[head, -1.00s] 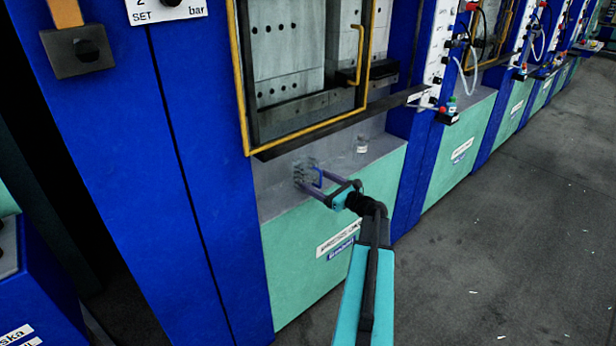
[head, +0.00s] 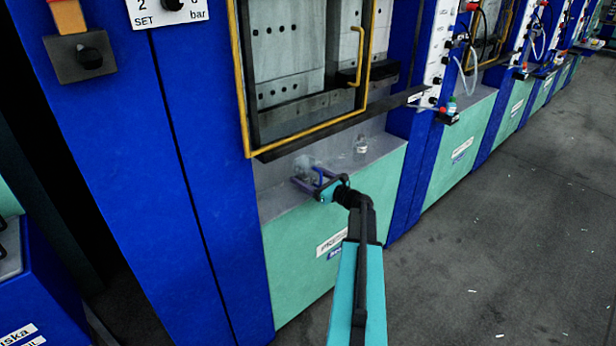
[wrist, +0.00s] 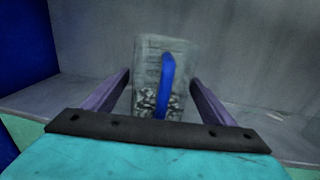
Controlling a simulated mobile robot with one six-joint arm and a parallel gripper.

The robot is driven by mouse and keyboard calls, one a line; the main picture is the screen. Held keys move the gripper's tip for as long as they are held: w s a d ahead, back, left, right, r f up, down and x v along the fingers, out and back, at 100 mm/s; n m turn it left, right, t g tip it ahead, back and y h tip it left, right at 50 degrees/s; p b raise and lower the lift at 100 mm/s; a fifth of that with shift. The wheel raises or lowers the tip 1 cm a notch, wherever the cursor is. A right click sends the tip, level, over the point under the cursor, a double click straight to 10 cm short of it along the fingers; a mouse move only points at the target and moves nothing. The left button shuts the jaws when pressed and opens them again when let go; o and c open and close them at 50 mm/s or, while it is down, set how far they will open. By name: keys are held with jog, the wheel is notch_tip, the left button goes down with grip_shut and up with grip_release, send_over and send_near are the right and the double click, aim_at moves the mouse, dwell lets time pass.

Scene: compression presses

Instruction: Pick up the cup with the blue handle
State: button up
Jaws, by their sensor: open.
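The cup (wrist: 150,72) is a clear, greyish vessel with a blue handle (wrist: 167,84) facing the wrist camera. It holds dark and pale bits near its bottom. It stands upright on the grey ledge of the press. In the head view the cup (head: 308,168) is small and partly hidden by my gripper. My gripper (wrist: 160,88) is open, with one purple finger on each side of the cup. The fingers look apart from the cup's sides, with the handle between them. In the head view my gripper (head: 310,184) is at the ledge.
A small clear jar (head: 361,145) stands on the ledge (head: 275,202), right of the cup. A yellow-framed press door (head: 246,95) and a dark bar (head: 330,128) are above the ledge. A blue panel (wrist: 22,50) stands at the left in the wrist view.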

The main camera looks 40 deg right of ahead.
aim_at(313, 171)
dwell(0.5)
jog(key=c, duration=1.2)
jog(key=shift+r, duration=0.3)
jog(key=shift+r+b, duration=0.35)
jog(key=shift+r, duration=1.1)
jog(key=shift+s+d+r+b, duration=0.3)
jog(key=shift+s+d, duration=0.45)
jog(key=shift+s, duration=1.8)
jog(key=shift+s+d+r+b, duration=0.3)
jog(key=shift+s+d, duration=0.5)
jog(key=shift+s, duration=1.75)
jog(key=shift+s+d+r+b, duration=0.15)
jog(key=shift+s+d+b, duration=0.45)
jog(key=shift+s, duration=1.95)
jog(key=shift+d, duration=0.2)
